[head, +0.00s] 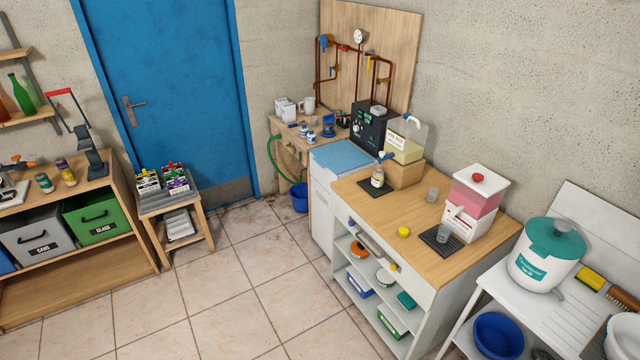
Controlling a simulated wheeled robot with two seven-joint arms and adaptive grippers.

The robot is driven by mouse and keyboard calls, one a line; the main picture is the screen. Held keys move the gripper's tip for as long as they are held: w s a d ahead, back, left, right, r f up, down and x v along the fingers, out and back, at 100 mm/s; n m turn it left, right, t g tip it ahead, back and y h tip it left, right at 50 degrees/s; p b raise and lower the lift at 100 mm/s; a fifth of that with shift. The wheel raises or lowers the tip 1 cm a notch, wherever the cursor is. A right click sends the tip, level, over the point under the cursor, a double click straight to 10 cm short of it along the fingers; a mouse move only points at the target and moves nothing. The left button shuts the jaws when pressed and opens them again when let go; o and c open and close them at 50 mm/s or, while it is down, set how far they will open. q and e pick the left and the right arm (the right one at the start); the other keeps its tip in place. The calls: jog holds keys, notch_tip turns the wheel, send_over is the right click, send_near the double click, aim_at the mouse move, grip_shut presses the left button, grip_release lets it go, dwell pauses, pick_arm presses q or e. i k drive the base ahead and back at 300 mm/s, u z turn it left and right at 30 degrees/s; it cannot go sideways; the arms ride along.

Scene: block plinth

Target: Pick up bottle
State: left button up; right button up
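Several bottles are in view, and I cannot tell which one the task means. A green bottle (22,93) stands on the wall shelf at the far left, beside a brown bottle (5,104) cut by the picture edge. Small white-and-blue bottles (304,130) stand on the back bench. Neither of my grippers shows in the head view.
A crate stool (172,208) stands by the blue door (165,90). The tiled floor (230,290) in front is clear.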

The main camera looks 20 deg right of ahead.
aim_at(378, 176)
jog(key=u, duration=0.35)
jog(key=i, duration=0.9)
jog(key=z, duration=0.6)
